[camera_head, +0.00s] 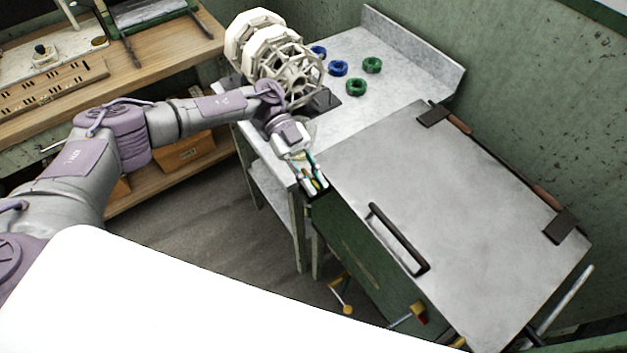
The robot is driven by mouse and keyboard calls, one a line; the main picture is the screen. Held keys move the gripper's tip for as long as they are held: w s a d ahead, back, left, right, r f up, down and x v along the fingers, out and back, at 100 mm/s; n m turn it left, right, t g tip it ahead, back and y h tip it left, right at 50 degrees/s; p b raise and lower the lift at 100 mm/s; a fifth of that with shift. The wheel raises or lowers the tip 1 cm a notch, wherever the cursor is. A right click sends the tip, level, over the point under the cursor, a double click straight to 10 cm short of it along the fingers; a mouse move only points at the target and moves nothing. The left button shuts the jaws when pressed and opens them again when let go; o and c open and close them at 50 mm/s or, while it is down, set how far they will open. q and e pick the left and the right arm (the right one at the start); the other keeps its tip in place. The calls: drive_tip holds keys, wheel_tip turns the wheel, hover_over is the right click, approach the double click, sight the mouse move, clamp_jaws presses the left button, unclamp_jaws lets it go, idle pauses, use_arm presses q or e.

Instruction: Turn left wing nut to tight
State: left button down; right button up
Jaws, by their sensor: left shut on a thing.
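My left gripper (313,184) reaches down to the near left corner of the metal-lidded green basin. Its fingers are closed on a small part there, taken to be the left wing nut, which the fingers mostly hide. How far the nut is turned cannot be seen. The basin's grey lid (450,190) is down flat, with a dark bar handle (398,238) along its front edge. My right gripper is not in view.
A grey side table (400,75) behind the gripper holds white reels (275,55) and several blue and green rings (372,65). Yellow-ended levers (347,308) stick out from the basin front. A wooden bench (150,70) stands at the left. Open floor (220,220) lies between.

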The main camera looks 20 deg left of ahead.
use_arm(q)
drive_tip(key=c, duration=1.1)
unclamp_jaws()
drive_tip(key=v, duration=1.2)
drive_tip(key=shift+r, duration=0.1)
